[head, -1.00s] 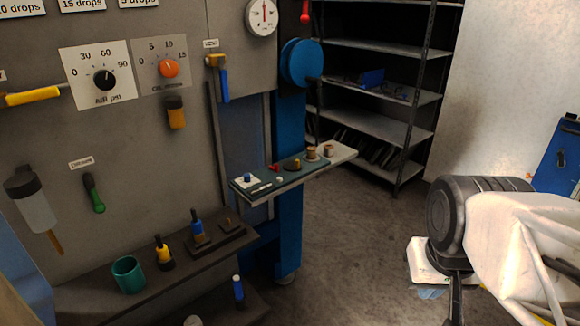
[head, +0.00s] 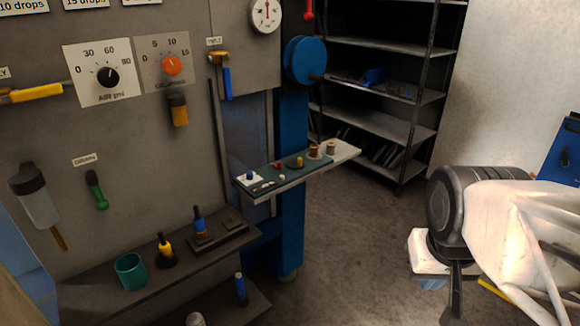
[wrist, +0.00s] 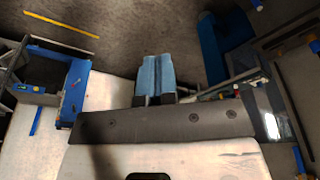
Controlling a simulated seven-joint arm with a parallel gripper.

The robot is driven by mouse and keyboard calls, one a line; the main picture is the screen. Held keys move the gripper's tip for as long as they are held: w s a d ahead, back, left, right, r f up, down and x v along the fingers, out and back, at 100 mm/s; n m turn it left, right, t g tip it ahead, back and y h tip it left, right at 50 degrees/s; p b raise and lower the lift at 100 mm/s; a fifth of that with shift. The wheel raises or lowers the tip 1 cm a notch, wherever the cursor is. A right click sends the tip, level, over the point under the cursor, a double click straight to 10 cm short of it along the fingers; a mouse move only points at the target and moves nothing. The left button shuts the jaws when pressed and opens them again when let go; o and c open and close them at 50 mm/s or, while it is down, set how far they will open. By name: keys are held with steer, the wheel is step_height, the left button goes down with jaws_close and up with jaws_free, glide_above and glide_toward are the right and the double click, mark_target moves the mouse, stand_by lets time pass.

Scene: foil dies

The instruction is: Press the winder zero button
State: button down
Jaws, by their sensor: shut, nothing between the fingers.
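I cannot pick out a winder zero button for certain in either view. A blue wheel (head: 304,60), which may be the winder, is mounted at the right edge of the grey panel, above a narrow shelf (head: 345,151). On that shelf a small blue knob (head: 250,175) sits on a white plate, with a small red piece (head: 277,166) beside it. My gripper (wrist: 155,70) shows in the wrist view with its two blue fingers together and empty, over bare floor and apart from the shelf. In the head view my arm is at the lower right, well away from the panel.
The grey panel holds a black dial (head: 108,77) and an orange dial (head: 172,65). A metal rack (head: 375,125) stands behind. The floor (head: 350,240) between bench and arm is clear.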

steer(key=w+a+r+h, duration=0.1)
steer(key=w+r, duration=0.1)
steer(key=w, duration=0.6)
steer(key=w+a+r+h, duration=0.1)
steer(key=w+r, duration=0.1)
steer(key=w, duration=0.7)
steer(key=n+t+h, duration=0.3)
steer(key=t, duration=0.2)
glide_above(280, 176)
step_height(280, 176, down, 12)
steer(key=shift+w+f, duration=0.15)
steer(key=shift+f, duration=0.2)
steer(key=shift+f, duration=4.15)
steer(key=shift+f, duration=0.6)
